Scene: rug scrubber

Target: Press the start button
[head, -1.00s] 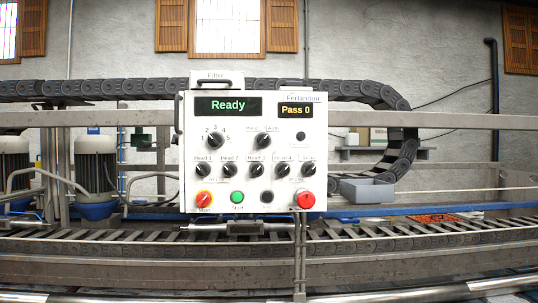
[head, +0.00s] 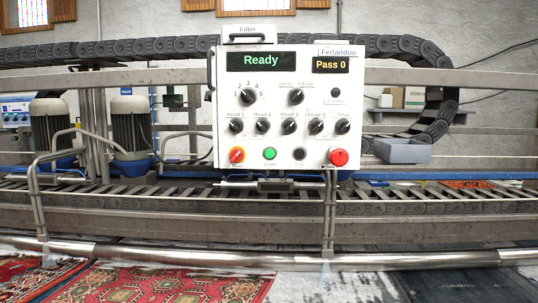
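The green start button (head: 270,154) sits on the bottom row of a white control panel (head: 226,124) in the head view. A large red button (head: 338,157) is at the panel's lower right. The panel's displays read "Ready" (head: 261,61) in green and "Pass 0" (head: 331,65) in yellow. Nothing covers the start button. My gripper is not in view.
A metal rail (head: 180,256) runs across in front of the machine, with an upright bar (head: 329,215) below the panel. Red patterned rugs (head: 165,285) lie on the floor at lower left. Two motors stand at left.

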